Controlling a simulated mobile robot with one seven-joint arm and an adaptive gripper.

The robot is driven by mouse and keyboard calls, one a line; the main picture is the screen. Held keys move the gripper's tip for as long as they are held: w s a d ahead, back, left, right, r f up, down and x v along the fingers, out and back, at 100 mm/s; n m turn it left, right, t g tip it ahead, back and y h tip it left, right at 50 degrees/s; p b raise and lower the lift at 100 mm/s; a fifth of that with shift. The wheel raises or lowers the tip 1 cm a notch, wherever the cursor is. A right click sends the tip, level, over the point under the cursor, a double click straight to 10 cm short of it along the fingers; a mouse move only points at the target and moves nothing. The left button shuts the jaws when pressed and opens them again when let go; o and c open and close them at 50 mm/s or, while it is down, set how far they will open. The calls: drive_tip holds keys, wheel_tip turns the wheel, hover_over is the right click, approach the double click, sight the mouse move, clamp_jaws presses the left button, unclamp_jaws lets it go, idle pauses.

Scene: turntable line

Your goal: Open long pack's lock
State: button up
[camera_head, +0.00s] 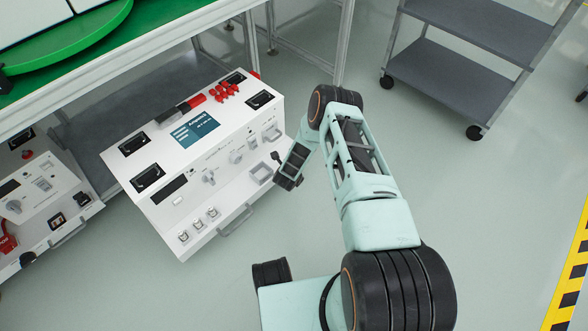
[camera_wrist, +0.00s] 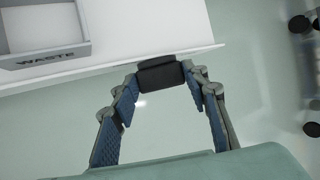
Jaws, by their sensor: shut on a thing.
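My gripper (camera_head: 288,180) hangs beside the right edge of a white console (camera_head: 235,165). In the wrist view its two blue-padded fingers (camera_wrist: 161,78) are closed on a small black block (camera_wrist: 160,66), held over the floor right by the console's white edge. A small dark knob-like piece (camera_head: 276,156) shows beside the gripper in the head view; I cannot tell whether it belongs to the held block. The console's front has several small latch-like fittings (camera_head: 198,224). No label naming a long pack or its lock can be read.
A waste tray (camera_wrist: 45,58) sits on the console near the gripper. Red parts (camera_head: 224,91) lie at the console's back. A second white unit (camera_head: 42,195) stands left, under a bench with a green turntable (camera_head: 75,45). A grey cart (camera_head: 450,75) stands back right; floor between is clear.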

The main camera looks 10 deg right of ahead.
drive_tip(key=t+h, duration=0.2)
drive_tip(key=f+n+h, duration=0.1)
drive_tip(key=shift+s+a+t+b, duration=0.3)
drive_tip(key=shift+a+t+b, duration=0.05)
drive_tip(key=shift+a+t, duration=0.05)
drive_tip(key=shift+f+n+t+h, duration=0.1)
drive_tip(key=shift+n+t+h, duration=0.2)
drive_tip(key=shift+t+h, duration=0.55)
drive_tip(key=o, duration=1.2)
drive_tip(key=shift+c, duration=0.2)
drive_tip(key=v, duration=1.2)
drive_tip(key=shift+f, duration=0.1)
